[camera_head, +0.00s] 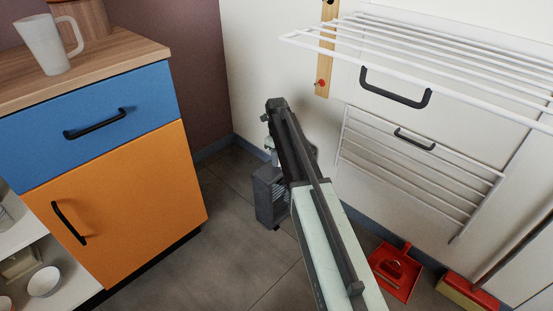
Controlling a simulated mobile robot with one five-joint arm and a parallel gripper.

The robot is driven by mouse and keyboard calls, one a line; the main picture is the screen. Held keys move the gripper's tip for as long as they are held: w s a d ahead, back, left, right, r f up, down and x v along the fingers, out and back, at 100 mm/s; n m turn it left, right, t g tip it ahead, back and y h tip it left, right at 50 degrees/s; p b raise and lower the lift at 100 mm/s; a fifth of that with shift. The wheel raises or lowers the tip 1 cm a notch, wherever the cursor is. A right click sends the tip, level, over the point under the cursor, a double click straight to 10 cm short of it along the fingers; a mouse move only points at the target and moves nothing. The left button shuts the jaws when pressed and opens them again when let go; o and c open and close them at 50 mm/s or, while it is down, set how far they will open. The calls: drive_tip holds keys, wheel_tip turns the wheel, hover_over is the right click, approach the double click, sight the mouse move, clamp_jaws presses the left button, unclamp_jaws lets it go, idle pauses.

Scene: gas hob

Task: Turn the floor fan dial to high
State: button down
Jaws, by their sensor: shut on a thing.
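The floor fan (270,197) is a dark grey box with a slatted grille. It stands on the tiled floor near the wall corner, its right part hidden behind my arm. My gripper (269,146) is at the far end of my arm, just above the fan. Only a small pale part of it shows beside the dark arm link. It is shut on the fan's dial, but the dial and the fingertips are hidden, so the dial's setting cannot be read.
A blue and orange cabinet (135,185) with a white jug (45,45) stands at left. A white drying rack (420,60) juts from the right wall. A red dustpan (397,270) and a broom (468,292) lie at lower right. Floor between cabinet and fan is clear.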

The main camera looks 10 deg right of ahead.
drive_tip(key=shift+s+d+m, duration=0.1)
drive_tip(key=shift+s+m, duration=0.05)
drive_tip(key=shift+m, duration=0.35)
drive_tip(key=c, duration=1)
unclamp_jaws()
drive_tip(key=shift+c, duration=0.2)
drive_tip(key=shift+r, duration=0.1)
drive_tip(key=r+p, duration=0.8)
drive_tip(key=shift+s+a, duration=0.1)
drive_tip(key=shift+a, duration=0.1)
drive_tip(key=shift+f, duration=0.2)
